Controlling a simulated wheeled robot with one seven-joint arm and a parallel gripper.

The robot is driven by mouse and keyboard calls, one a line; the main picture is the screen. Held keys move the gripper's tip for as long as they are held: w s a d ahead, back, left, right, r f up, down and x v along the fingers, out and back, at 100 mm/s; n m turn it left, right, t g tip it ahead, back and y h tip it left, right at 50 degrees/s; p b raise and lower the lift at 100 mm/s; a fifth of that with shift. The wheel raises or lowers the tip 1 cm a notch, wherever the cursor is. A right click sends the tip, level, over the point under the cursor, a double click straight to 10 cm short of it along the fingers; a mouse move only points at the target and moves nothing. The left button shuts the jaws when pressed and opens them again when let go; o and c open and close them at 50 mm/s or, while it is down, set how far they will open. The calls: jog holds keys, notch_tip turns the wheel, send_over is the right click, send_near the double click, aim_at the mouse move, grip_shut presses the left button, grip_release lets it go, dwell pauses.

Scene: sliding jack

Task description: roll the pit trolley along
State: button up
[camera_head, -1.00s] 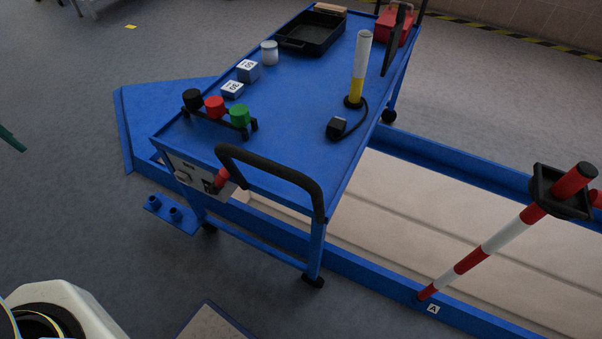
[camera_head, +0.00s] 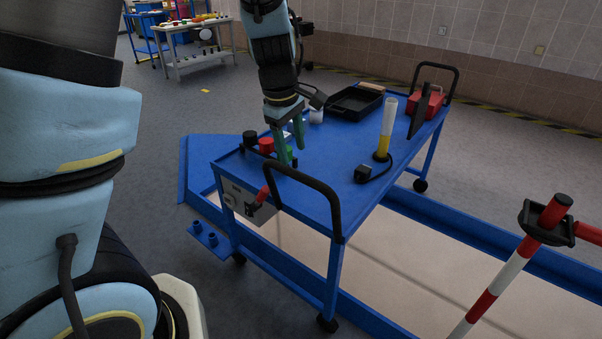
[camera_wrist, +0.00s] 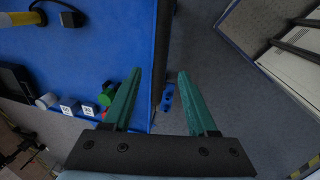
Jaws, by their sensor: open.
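The pit trolley is a blue wheeled cart (camera_head: 325,165) standing across the blue-edged pit. Its black push handle (camera_head: 318,190) is at the near end, and the cart top also shows in the wrist view (camera_wrist: 105,45). My gripper (camera_head: 291,155), with green fingers, points down above the near left part of the cart top, close to the handle's left end. In the wrist view my gripper (camera_wrist: 160,75) is open and empty. The dark handle bar (camera_wrist: 163,45) appears between the finger lines there; whether the fingers touch it I cannot tell.
On the cart stand a black tray (camera_head: 356,102), a red box (camera_head: 427,101), a white-yellow lamp (camera_head: 387,130) and coloured knobs (camera_head: 266,145). A red-white barrier post (camera_head: 495,287) stands at right. The pit (camera_head: 430,265) lies right of the cart. Grey floor is open at left.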

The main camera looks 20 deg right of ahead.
aim_at(295, 172)
jog(key=f, duration=0.4)
jog(key=d+f, duration=0.1)
jog(key=f, duration=0.2)
jog(key=shift+w+b, duration=0.35)
jog(key=shift+w, duration=0.05)
jog(key=shift+c, duration=0.2)
grip_shut()
dwell(0.7)
